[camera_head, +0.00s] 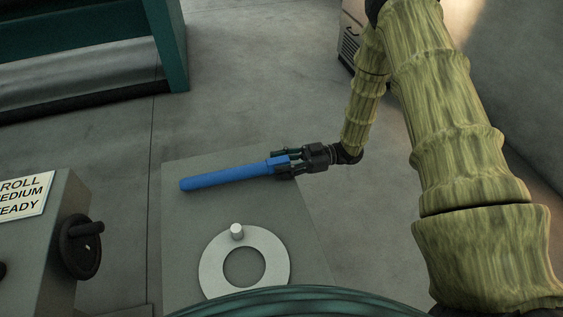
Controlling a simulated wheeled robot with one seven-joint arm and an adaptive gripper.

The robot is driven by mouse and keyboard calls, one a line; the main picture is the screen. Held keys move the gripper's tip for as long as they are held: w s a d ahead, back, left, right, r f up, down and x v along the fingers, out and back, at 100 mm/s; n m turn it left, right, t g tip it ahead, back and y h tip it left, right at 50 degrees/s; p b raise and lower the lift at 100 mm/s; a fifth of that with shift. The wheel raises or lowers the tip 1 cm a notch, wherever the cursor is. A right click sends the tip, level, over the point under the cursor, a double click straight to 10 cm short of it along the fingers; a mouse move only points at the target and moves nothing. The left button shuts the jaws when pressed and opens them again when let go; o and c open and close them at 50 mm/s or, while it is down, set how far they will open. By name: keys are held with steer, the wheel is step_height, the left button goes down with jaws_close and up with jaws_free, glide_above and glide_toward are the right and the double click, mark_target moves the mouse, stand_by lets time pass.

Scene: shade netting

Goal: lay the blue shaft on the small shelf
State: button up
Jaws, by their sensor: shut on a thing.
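The blue shaft (225,176) lies nearly level in the picture, pointing left with its right end a little higher. My gripper (283,164) is shut on its right end, with the fingers on either side. The shaft appears over the far part of a flat grey surface (190,225). I cannot tell whether it touches this surface or hangs above it. I also cannot tell whether this grey surface is the small shelf; no other shelf is clearly seen.
A pale ring (217,265) with a short upright peg (237,231) is on the near part of the grey surface. A grey box (50,240) with a sign (24,194) and a black handwheel (80,246) stands at left. A teal frame (170,45) stands at the upper left.

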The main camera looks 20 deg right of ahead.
steer(key=shift+f, duration=0.25)
steer(key=o, duration=1.4)
steer(key=shift+f, duration=0.1)
steer(key=d, duration=1.2)
steer(key=shift+s, duration=0.1)
